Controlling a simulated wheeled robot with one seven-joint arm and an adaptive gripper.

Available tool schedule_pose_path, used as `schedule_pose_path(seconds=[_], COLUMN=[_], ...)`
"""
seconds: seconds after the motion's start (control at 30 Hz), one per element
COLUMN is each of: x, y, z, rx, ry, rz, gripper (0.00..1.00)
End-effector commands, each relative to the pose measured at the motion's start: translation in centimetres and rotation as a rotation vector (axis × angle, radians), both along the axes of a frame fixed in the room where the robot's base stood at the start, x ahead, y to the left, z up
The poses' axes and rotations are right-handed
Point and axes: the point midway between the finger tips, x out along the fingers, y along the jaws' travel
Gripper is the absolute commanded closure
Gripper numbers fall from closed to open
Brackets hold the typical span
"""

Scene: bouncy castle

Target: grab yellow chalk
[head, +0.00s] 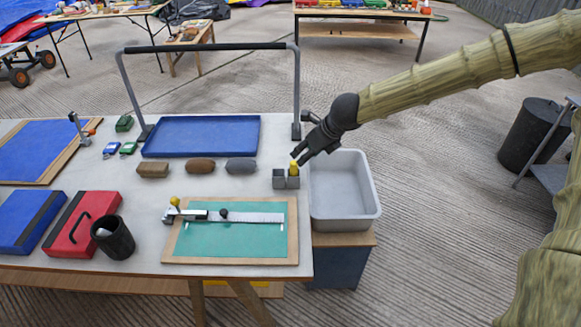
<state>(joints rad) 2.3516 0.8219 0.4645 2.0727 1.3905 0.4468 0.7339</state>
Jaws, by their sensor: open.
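The yellow chalk (294,165) stands at the right side of the table, its top showing above a small grey holder (285,180) with two compartments. It appears to sit in the right compartment; its lower part is hidden. My gripper (298,159) is open, reaching down from the upper right, with its dark fingertips right at the top of the chalk. I cannot tell whether the fingers touch the chalk or are on both sides of it.
A grey bin (343,215) stands just right of the holder. A blue tray (200,137) with a tall black-topped handle frame (205,47) is behind left. Several stones (200,166) lie in front of it. A green cutting board (232,240) lies in front of the holder.

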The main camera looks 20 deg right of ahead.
Motion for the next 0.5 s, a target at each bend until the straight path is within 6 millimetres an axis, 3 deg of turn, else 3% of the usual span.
schedule_pose_path(seconds=[0.5], x=[2.2], y=[1.1], z=[-4.1], rx=[-0.001], ry=[0.001], rz=[-0.001], gripper=[0.52])
